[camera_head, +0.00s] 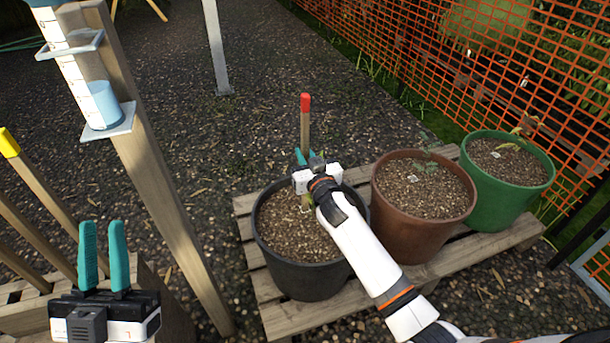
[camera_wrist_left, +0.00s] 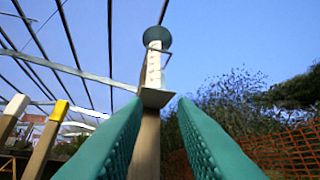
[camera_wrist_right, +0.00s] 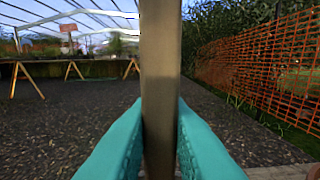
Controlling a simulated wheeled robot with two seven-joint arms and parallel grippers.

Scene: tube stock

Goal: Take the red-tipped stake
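The red-tipped stake (camera_head: 305,105) stands upright in the black pot (camera_head: 310,285). My right gripper (camera_head: 309,158) is around its shaft, below the red tip and above the soil. In the right wrist view the shaft (camera_wrist_right: 160,90) runs between the teal fingers, which sit close against both sides; the red tip is out of that view. The gripper looks shut on the stake. The stake's lower part is hidden behind the gripper in the head view. My left gripper (camera_head: 104,255) is open and empty at the lower left, pointing up.
A wooden post with a rain gauge (camera_head: 103,100) stands right of my left gripper. Yellow-tipped (camera_head: 10,143) and other stakes stand far left. A brown pot (camera_head: 415,235) and green pot (camera_head: 505,210) share the pallet (camera_head: 243,205). Orange netting (camera_head: 480,60) borders the right.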

